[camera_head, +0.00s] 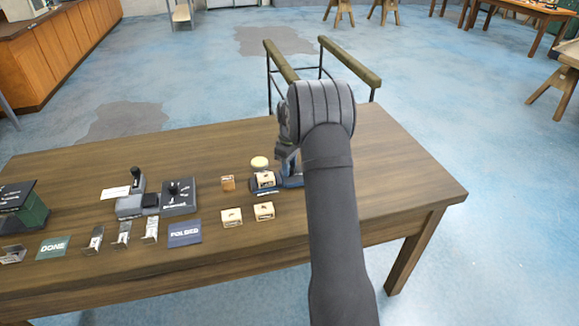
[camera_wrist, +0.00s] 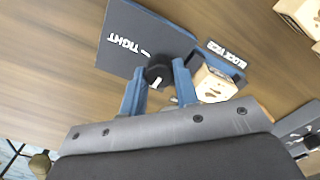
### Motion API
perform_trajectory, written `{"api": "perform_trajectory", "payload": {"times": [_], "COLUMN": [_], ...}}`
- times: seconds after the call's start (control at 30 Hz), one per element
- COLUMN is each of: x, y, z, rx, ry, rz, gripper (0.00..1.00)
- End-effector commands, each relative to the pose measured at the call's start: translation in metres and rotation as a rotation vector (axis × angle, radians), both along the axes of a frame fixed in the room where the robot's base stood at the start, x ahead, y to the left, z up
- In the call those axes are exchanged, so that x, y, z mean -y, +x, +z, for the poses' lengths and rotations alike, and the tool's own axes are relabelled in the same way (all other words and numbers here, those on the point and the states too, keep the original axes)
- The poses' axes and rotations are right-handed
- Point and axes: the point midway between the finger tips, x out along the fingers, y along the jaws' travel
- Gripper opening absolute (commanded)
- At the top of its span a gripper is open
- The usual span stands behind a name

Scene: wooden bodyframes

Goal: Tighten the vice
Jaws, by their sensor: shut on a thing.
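The block vice (camera_wrist: 232,55) is dark blue with a "BLOCK VICE" label in the wrist view, and a pale wooden block (camera_wrist: 216,84) sits in it. A dark plate (camera_wrist: 128,25) beside it reads "TIGHT" with a mark next to the word. A black knob (camera_wrist: 158,70) with a white pointer stands by this plate. My gripper (camera_wrist: 157,76) has its two blue fingers on either side of the knob and is shut on it. In the head view the vice (camera_head: 266,190) is near the table's right part, partly hidden by my arm and gripper (camera_head: 288,156).
The wooden table (camera_head: 400,190) is clear to the right. Small wooden blocks (camera_head: 232,217) lie in front of the vice. Lever boxes (camera_head: 179,197), metal brackets (camera_head: 123,234), a "FOLDED" plate (camera_head: 184,234) and a "DONE" plate (camera_head: 53,247) are left. A railed stand (camera_head: 350,62) is behind the table.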

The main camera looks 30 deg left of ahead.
Motion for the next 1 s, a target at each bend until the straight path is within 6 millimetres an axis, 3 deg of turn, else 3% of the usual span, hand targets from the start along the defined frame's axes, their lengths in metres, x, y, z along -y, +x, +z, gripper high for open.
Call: {"api": "perform_trajectory", "payload": {"times": [0.27,1.0], "x": [0.0,0.0002], "y": [0.0,0.0001], "z": [0.0003,0.0004], "rx": [0.0,0.0], "ry": [-0.001,-0.001], "rz": [-0.182,-0.883], "gripper": [0.05,0.05]}}
